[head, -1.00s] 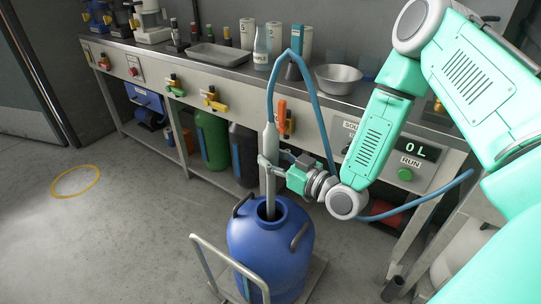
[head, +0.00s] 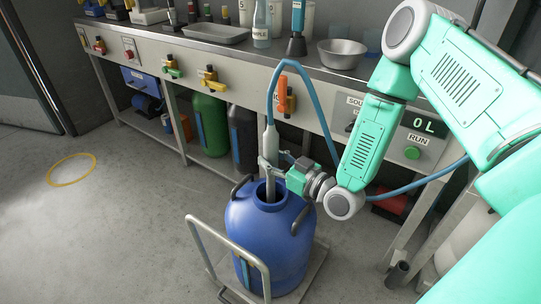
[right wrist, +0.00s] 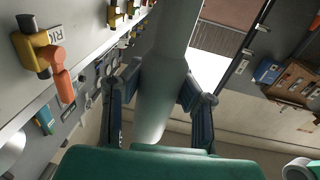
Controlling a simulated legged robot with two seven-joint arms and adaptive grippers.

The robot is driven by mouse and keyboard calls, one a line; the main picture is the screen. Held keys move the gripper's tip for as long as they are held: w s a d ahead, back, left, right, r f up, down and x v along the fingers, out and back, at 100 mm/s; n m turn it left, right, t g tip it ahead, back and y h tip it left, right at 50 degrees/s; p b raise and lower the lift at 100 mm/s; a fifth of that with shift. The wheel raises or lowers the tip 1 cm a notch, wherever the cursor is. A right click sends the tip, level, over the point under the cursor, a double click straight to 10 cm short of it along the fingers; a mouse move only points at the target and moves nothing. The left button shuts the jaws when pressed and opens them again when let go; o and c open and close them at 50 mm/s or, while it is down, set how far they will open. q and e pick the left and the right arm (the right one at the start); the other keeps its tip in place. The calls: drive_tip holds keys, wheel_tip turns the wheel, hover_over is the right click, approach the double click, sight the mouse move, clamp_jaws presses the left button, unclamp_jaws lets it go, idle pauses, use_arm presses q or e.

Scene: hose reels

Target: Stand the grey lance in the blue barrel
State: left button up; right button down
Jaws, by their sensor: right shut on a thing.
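The grey lance (head: 269,141) is upright, with a blue hose looping from its top. Its lower part goes into the mouth of the blue barrel (head: 268,240), and its lower end is hidden inside. My right gripper (head: 269,164) is shut around the lance's shaft a little above the barrel's rim. In the right wrist view the lance (right wrist: 164,95) runs between the two fingers (right wrist: 160,95). My left gripper is not in view.
The barrel stands on a trolley with a grey push handle (head: 232,240). Behind it is a workbench (head: 215,62) with coloured valves, a bowl (head: 342,53) and a tray (head: 212,33). A green cylinder (head: 210,124) stands underneath. The floor at left is clear around a yellow ring (head: 72,169).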

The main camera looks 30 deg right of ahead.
drive_tip(key=shift+f+b, duration=0.3)
drive_tip(key=shift+f, duration=1.75)
drive_tip(key=c, duration=1.1)
unclamp_jaws()
drive_tip(key=shift+c, duration=0.2)
drive_tip(key=shift+s+f, duration=0.1)
drive_tip(key=v, duration=1.1)
drive_tip(key=shift+s+d, duration=0.2)
drive_tip(key=shift+s, duration=0.15)
